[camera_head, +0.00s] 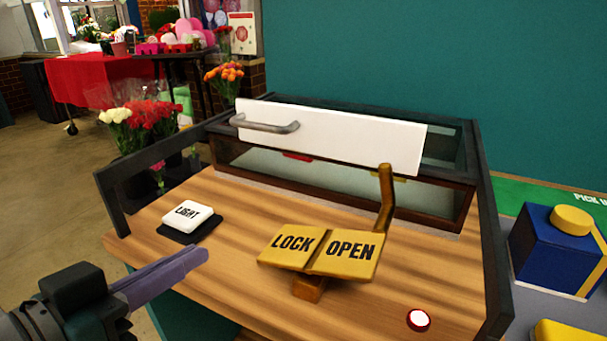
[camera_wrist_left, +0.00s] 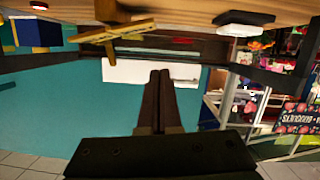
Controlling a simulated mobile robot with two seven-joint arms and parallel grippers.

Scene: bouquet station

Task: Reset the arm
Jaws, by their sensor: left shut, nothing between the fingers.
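My left gripper (camera_head: 203,256) comes in from the lower left of the head view. Its purple-grey fingers are shut and empty, over the table's front left edge and apart from everything. In the left wrist view its two dark fingers (camera_wrist_left: 160,75) lie together, and the scene there appears upside down. My right gripper is not in view. Nearest the gripper on the wooden table (camera_head: 250,212) is a white LIGHT button (camera_head: 188,214) on a black base. Right of it stands a yellow LOCK/OPEN plate (camera_head: 320,250) with an upright lever (camera_head: 386,205).
Behind stands a dark-framed glass case (camera_head: 330,192) with a white handled panel (camera_head: 330,137). A lit red-rimmed button (camera_head: 418,320) is at the front right. A blue box with a yellow knob (camera_head: 570,220) stands at the right. Black rails (camera_head: 150,165) border the table. Flowers (camera_head: 145,120) stand behind left.

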